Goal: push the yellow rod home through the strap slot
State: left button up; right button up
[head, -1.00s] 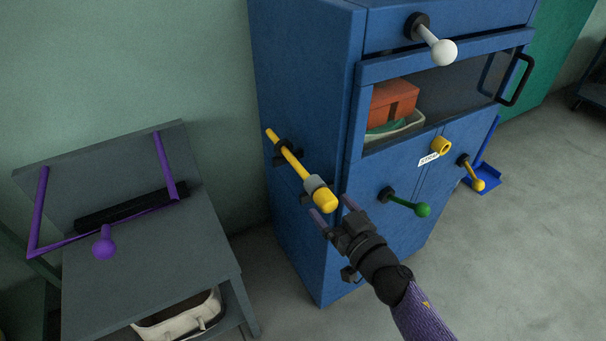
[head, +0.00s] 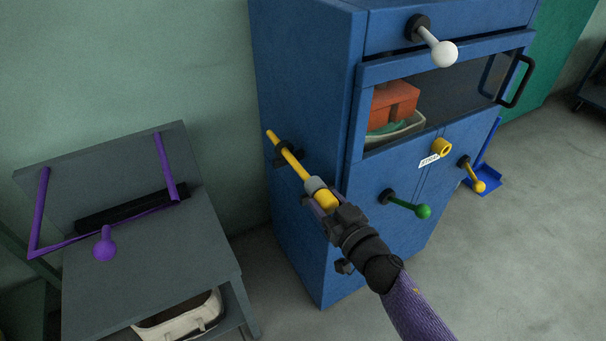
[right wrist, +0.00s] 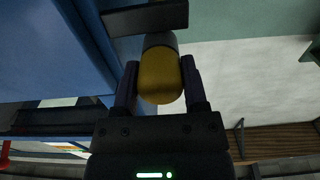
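The yellow rod (head: 292,160) lies along the left side of the blue cabinet, slanting from upper left to lower right. It passes through a dark bracket (head: 283,151) on that side. A grey collar sits near its thick yellow end (head: 326,200). My right gripper (head: 328,205) is at that thick end, with a finger on either side of it. In the right wrist view the yellow end (right wrist: 160,77) fills most of the space between the fingers; whether they press on it cannot be told. My left gripper is not in view. I cannot make out the strap slot clearly.
The blue cabinet (head: 305,235) has a white knob (head: 443,52), a green knob (head: 422,211), a yellow ring (head: 442,147) and a yellow-ended lever (head: 478,185) on its front. A grey bench (head: 150,265) with a purple frame stands left.

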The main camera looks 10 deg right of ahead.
grip_shut()
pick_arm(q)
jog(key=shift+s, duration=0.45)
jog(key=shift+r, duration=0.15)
pick_arm(e)
jog(key=shift+s, duration=0.1)
